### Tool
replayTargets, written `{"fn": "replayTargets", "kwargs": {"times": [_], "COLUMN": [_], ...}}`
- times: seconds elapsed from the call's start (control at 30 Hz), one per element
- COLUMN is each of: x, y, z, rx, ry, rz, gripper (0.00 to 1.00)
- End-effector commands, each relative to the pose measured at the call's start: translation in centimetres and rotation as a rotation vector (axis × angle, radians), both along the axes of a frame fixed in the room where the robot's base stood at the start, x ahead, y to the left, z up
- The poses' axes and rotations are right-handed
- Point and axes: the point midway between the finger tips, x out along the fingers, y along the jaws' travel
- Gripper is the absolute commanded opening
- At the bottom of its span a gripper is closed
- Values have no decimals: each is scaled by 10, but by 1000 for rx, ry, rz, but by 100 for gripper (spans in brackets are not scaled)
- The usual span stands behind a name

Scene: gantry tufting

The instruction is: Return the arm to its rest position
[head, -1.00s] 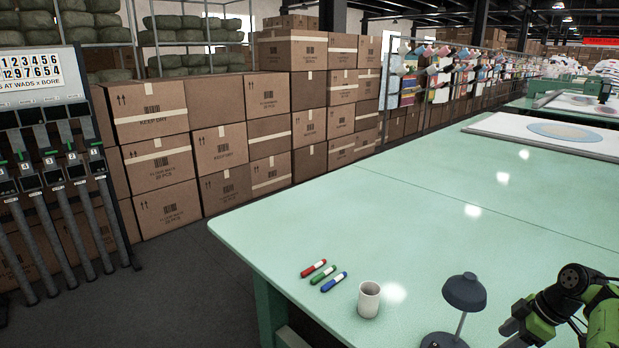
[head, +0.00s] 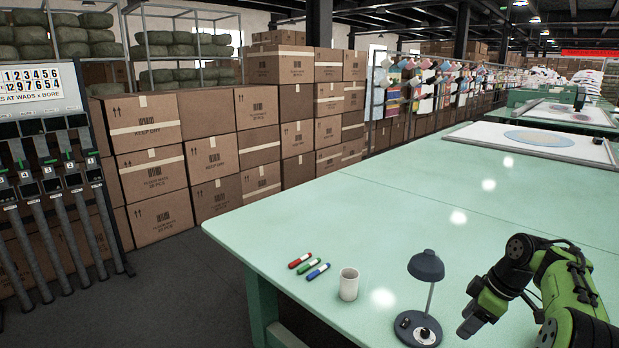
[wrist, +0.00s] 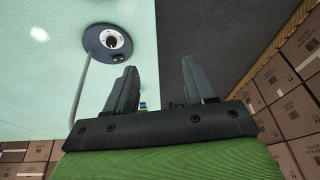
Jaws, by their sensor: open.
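My gripper (head: 474,314) is at the lower right of the head view, at the end of my green and black arm, right of the desk lamp (head: 427,268). In the wrist view its two dark fingers stand apart (wrist: 159,72) with nothing held between them. The round lamp base shows left of the fingers in that view (wrist: 107,42). Small coloured bits show beyond the left finger, too small to name.
The lamp, a white mug (head: 349,284) and red, green and blue markers (head: 309,266) stand or lie near the front of the green table (head: 400,220). Stacked cartons (head: 150,165) line the left. The table's middle is clear.

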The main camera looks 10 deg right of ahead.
Motion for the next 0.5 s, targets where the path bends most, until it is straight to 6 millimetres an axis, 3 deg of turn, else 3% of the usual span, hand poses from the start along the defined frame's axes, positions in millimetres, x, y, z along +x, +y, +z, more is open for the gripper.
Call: {"fn": "replayTargets", "kwargs": {"times": [0.13,0.27,0.37,0.5], "x": [3,-7,-31,-91], "y": [51,107,162,227], "z": [35,68,95,117], "rx": [-29,-60,-89,-104], "ry": [19,31,21,-23], "rz": [-55,-139,-240,-415], "gripper": [54,54,54,54]}}
